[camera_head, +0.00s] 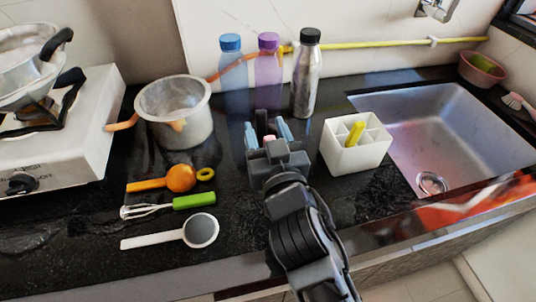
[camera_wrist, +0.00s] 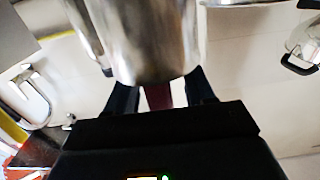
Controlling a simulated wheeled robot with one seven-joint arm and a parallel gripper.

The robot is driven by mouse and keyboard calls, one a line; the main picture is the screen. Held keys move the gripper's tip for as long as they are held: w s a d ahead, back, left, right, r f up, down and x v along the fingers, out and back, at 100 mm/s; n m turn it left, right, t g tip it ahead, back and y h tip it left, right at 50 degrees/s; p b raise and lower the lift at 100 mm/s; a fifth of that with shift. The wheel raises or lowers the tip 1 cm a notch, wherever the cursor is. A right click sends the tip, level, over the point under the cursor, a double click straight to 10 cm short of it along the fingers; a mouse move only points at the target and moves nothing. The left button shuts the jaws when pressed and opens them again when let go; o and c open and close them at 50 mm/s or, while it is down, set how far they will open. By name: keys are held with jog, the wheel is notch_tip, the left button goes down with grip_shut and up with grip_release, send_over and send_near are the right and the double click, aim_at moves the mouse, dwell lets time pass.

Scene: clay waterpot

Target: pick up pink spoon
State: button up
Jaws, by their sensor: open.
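My gripper (camera_head: 267,130) is open in the head view, over the dark counter in front of the blue and purple bottles. A small pink patch (camera_head: 268,140) shows at the gripper between its fingers; I cannot tell whether it is the pink spoon. In the wrist view, my gripper (camera_wrist: 160,95) has a dark finger on each side of a dark reddish piece (camera_wrist: 157,97). A blurred shiny metal cylinder (camera_wrist: 145,40) fills the top middle there. No whole pink spoon is clearly seen; the gripper may hide it.
The blue bottle (camera_head: 234,78), purple bottle (camera_head: 268,72) and steel bottle (camera_head: 305,75) stand behind. A white divided holder (camera_head: 352,156) is right, before the sink (camera_head: 455,135). A pot (camera_head: 180,130), orange spoon (camera_head: 150,184), green-handled whisk (camera_head: 185,203) and white ladle (camera_head: 160,239) are left.

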grip_shut()
dwell(0.5)
